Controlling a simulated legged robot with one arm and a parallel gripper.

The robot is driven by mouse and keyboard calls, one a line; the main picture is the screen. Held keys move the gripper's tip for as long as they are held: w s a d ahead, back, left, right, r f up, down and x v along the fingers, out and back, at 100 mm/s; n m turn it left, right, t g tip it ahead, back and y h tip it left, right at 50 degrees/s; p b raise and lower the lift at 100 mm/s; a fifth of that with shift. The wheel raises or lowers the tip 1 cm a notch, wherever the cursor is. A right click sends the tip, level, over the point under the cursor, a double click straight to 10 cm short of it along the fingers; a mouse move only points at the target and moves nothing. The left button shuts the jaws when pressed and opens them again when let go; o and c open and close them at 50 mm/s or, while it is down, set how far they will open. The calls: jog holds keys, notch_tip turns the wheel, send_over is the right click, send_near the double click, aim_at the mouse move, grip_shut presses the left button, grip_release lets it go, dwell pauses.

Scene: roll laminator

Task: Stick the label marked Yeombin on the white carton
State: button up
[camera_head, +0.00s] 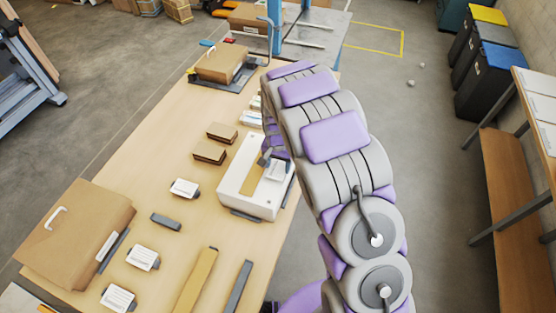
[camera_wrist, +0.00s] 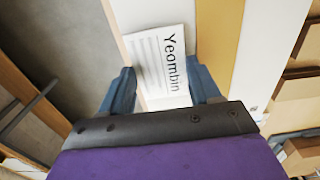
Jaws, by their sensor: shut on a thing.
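The white label marked Yeombin (camera_wrist: 160,62) lies between the blue fingers of my gripper (camera_wrist: 163,88) in the wrist view, its print turned sideways. My gripper is shut on it. The white carton (camera_wrist: 220,12) with a tan strip is behind the label. In the head view the carton (camera_head: 238,186) stands on the wooden table near its right edge. The label (camera_head: 276,171) appears over the right part of the carton's top, beside the tan strip. My gripper (camera_head: 268,157) is at the carton's far right and partly hidden by my arm. I cannot tell whether the label touches the carton.
Other white labels on dark holders (camera_head: 185,187) stand on the table (camera_head: 165,150). Two small brown boxes (camera_head: 209,151) are left of the carton. A large brown carton (camera_head: 75,235) lies front left. A tan bar (camera_head: 197,278) and grey bar (camera_head: 239,287) lie at the front.

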jog(key=shift+a+f, duration=0.1)
jog(key=shift+a, duration=0.6)
jog(key=shift+s+d, duration=0.1)
jog(key=shift+d, duration=0.75)
jog(key=shift+a, duration=0.25)
jog(key=o, duration=0.7)
jog(key=shift+a, duration=0.1)
jog(key=o, duration=0.5)
jog(key=shift+d, duration=0.2)
jog(key=shift+o, duration=0.2)
jog(key=shift+a+r, duration=0.15)
jog(key=shift+r, duration=0.2)
jog(key=shift+r+p, duration=0.65)
jog(key=shift+r, duration=2.05)
